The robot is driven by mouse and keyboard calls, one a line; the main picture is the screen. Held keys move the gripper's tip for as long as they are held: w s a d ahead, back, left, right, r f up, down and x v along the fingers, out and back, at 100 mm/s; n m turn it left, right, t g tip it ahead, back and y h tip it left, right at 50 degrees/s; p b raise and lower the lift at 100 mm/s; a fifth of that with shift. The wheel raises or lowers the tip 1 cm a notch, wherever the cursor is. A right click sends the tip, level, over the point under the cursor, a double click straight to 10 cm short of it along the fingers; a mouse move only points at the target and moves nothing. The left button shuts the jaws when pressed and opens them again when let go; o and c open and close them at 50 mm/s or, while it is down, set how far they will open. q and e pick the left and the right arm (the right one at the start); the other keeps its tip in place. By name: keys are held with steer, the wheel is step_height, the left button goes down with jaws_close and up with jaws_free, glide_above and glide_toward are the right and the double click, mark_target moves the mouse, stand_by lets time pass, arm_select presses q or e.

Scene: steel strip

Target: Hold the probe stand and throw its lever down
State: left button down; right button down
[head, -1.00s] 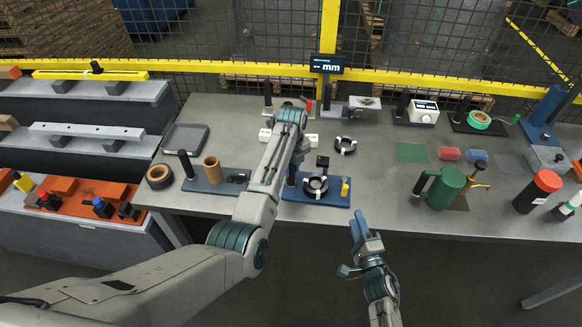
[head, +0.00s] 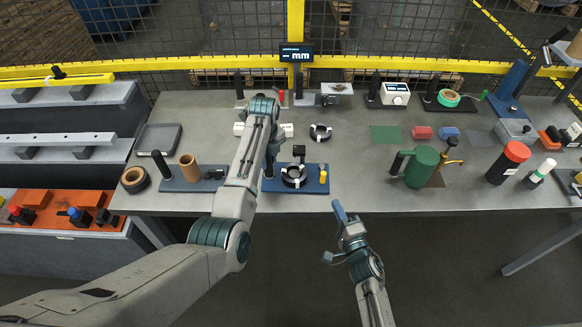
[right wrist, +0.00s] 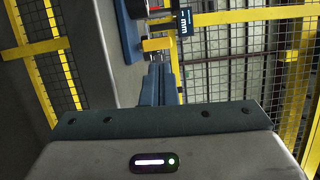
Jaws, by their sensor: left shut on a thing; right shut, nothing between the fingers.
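The probe stand, as I take it, is the blue base (head: 310,188) near the table's front edge. It carries a black ring part (head: 293,176), a small black block (head: 299,151) above it and a short yellow piece (head: 323,177), perhaps its lever. My left gripper (head: 270,158) comes down at the stand's left end and is shut on its upright black post (head: 268,170); the fingertips are mostly hidden. My right gripper (head: 338,211) is shut and empty, just off the table's front edge, right of the stand and apart from it. Its blue fingers (right wrist: 158,85) show in the right wrist view.
A display reading "mm" (head: 297,54) stands at the back; it shows in the right wrist view (right wrist: 184,22). A green can (head: 421,167) stands right of the stand, a brown cylinder (head: 189,168) on another blue base to its left. Table surface (head: 360,185) between stand and can is clear.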

arm_select(q)
steer(key=shift+f, duration=0.1)
arm_select(e)
steer(key=a+m+y, duration=0.1)
steer(key=m, duration=1)
steer(key=a+m+g+y, duration=0.1)
steer(key=m, duration=0.9)
steer(key=a+m+g+y, duration=0.1)
steer(key=m+y, duration=0.1)
steer(key=m, duration=0.9)
steer(key=shift+s+a+r+m, duration=0.1)
steer(key=shift+s+r+m, duration=0.2)
steer(key=shift+r, duration=0.1)
arm_select(q)
steer(key=shift+s, duration=0.1)
arm_select(e)
steer(key=shift+w, duration=0.1)
